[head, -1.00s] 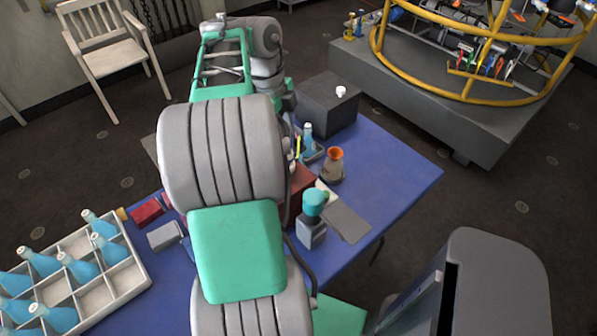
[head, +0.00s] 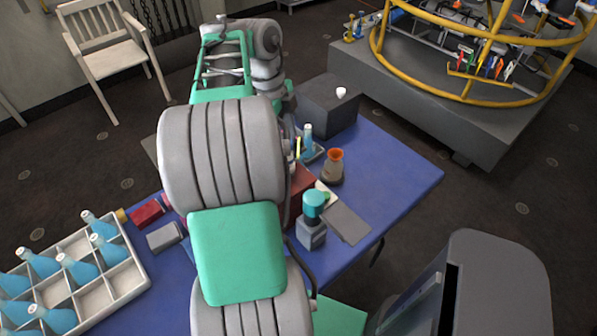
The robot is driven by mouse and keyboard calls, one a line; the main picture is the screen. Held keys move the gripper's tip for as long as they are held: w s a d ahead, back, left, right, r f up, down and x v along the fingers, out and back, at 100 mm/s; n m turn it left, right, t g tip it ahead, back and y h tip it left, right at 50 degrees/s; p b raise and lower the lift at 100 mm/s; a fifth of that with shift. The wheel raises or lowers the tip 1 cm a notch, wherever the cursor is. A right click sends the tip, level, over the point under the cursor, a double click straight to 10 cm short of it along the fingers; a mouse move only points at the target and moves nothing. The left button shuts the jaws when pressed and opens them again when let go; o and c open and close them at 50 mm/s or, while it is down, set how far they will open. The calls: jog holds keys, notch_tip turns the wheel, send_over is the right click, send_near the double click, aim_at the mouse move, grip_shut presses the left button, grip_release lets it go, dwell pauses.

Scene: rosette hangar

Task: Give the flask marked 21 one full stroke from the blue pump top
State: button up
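A light blue flask (head: 308,143) with a white cap stands upright in a small tray (head: 316,152) near the far side of the blue table. More blue flasks (head: 78,268) stand in a pale divided crate (head: 134,283) at the lower left. I cannot read any number on the flasks. A teal-blue rounded top (head: 313,202) sits on a grey squarish base (head: 312,234) right of my arm; it may be the pump top. My gripper does not show; my own arm fills the middle of the view and hides part of the table behind it.
A brown vessel with an orange mouth (head: 333,166), a dark red box (head: 301,187) and a grey flat plate (head: 347,222) are nearby. A dark box (head: 329,104) stands behind. The right part of the blue table (head: 397,180) is bare.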

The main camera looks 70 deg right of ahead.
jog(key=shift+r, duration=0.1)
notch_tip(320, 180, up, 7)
jog(key=p, duration=0.6)
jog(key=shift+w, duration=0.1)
